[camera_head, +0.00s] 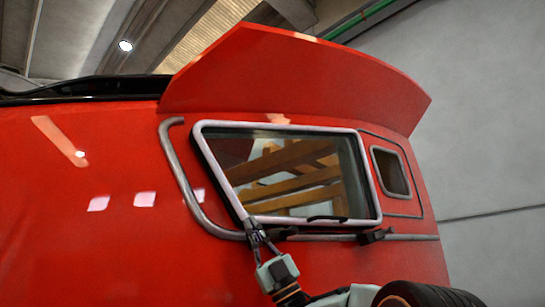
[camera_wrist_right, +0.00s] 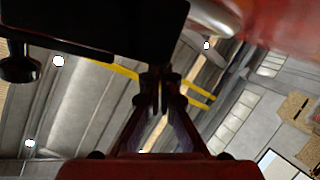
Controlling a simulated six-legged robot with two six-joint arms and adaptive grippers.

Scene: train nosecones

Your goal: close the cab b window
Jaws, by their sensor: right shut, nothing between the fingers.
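The cab window (camera_head: 201,130) is a silver-framed pane on the side of the red cab (camera_head: 110,220). Its frame sits askew against a grey rail (camera_head: 185,187) at its left, and I cannot tell how far it stands out from the cab. Wooden beams show in its glass. My right gripper (camera_head: 253,226) is at the lower left corner of the window frame, fingers pointing up and shut with nothing between them. Whether it touches the frame is unclear. The fingers also show in the wrist view (camera_wrist_right: 157,80). My left gripper is not in view.
A small fixed-looking side window (camera_head: 391,172) lies to the right. Dark latch-like handles (camera_head: 375,236) sit on the lower rail. A red roof flap (camera_head: 290,75) overhangs the window. A dark panel (camera_wrist_right: 100,25) is close above my fingers in the wrist view.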

